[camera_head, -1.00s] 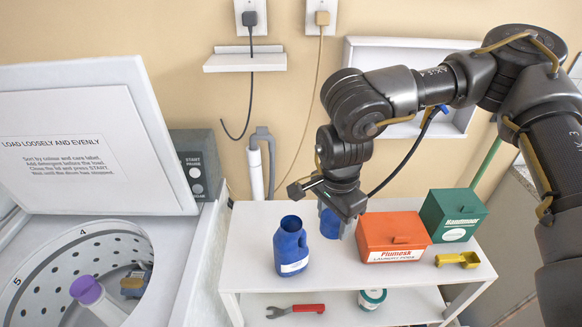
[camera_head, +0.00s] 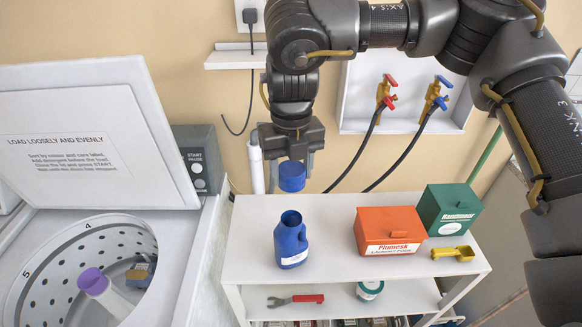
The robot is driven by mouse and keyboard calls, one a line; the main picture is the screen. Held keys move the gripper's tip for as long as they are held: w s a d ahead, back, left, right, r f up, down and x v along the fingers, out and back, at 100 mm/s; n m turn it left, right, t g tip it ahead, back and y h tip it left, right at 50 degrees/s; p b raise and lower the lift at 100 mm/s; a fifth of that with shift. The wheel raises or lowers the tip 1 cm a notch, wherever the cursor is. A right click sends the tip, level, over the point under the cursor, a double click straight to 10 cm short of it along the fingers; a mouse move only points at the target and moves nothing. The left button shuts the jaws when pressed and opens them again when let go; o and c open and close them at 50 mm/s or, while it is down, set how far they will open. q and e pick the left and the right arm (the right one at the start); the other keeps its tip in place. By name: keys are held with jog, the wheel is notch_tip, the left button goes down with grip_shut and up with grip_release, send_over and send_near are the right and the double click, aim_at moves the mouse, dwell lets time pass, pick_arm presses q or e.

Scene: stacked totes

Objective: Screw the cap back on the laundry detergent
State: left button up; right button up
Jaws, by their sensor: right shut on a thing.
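The blue detergent bottle (camera_head: 291,240) stands upright and uncapped on the white shelf unit's top, its dark mouth facing up and a white label low on its front. My right gripper (camera_head: 292,172) points down and is shut on the blue cap (camera_head: 292,178). In the picture the cap is above the bottle's mouth, with a visible gap between them. My left gripper does not show.
An orange box (camera_head: 388,232), a green box (camera_head: 447,212) and a yellow scoop (camera_head: 453,253) are right of the bottle on the white shelf unit (camera_head: 250,262). A red-handled wrench (camera_head: 296,300) lies on the shelf below. The open washer (camera_head: 50,250) is at the left.

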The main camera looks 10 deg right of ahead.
dwell(0.4)
jog(key=b, duration=0.5)
send_over(291, 209)
jog(key=s, duration=0.2)
jog(key=shift+a+f, duration=0.2)
jog(key=shift+f, duration=3.8)
jog(key=shift+f+b, duration=1.15)
jog(key=shift+f, duration=1)
jog(key=o, duration=1)
notch_tip(291, 209, up, 11)
jog(key=shift+f+b, duration=0.1)
jog(key=shift+b, duration=0.5)
jog(key=shift+a, duration=0.1)
